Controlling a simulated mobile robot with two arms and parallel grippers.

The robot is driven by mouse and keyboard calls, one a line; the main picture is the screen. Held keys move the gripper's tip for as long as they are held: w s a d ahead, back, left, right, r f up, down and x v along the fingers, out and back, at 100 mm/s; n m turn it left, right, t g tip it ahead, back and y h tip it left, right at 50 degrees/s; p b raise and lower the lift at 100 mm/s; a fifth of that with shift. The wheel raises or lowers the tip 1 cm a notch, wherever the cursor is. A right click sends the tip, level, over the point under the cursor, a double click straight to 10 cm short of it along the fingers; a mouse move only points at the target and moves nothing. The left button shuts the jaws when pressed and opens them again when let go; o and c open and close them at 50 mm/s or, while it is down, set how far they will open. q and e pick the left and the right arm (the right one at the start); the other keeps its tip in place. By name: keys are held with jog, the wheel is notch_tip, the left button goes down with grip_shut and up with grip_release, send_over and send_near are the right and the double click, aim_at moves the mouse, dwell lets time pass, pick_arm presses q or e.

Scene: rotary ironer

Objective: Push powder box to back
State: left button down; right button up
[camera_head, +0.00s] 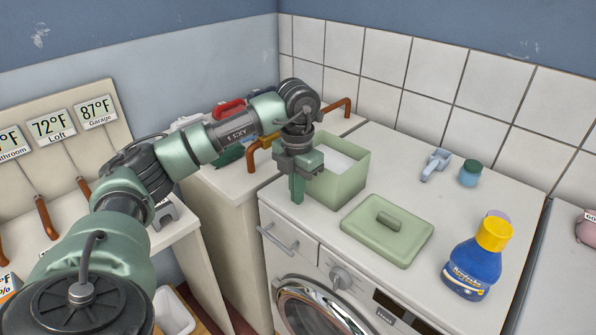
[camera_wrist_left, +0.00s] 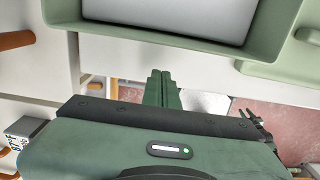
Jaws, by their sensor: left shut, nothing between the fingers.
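The powder box (camera_head: 347,187) is a light green, open-topped square box with white powder inside. It stands upright on the left part of the washing machine's top (camera_head: 450,205). In the left wrist view the box (camera_wrist_left: 258,45) fills the top edge. My left gripper (camera_head: 297,190) is shut and empty, pointing down at the front left side of the box. Its fingertips (camera_wrist_left: 161,78) show just below the box's near wall in the wrist view. I cannot tell whether they touch it. The gripper hides part of the box's near left side.
The green lid (camera_head: 408,238) lies flat in front of the box. A blue bottle with a yellow cap (camera_head: 474,262) stands to the right. A grey scoop (camera_head: 435,165) and a small teal-topped jar (camera_head: 470,174) are further back. The tiled wall (camera_head: 420,75) closes off the back.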

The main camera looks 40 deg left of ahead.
pick_arm(q)
jog(key=w, duration=0.1)
jog(key=w+p, duration=0.1)
jog(key=w, duration=0.1)
jog(key=shift+d+f, duration=0.15)
jog(key=shift+f, duration=0.2)
jog(key=shift+w+f+p, duration=0.15)
jog(key=shift+w+p, duration=0.2)
jog(key=shift+w, duration=0.15)
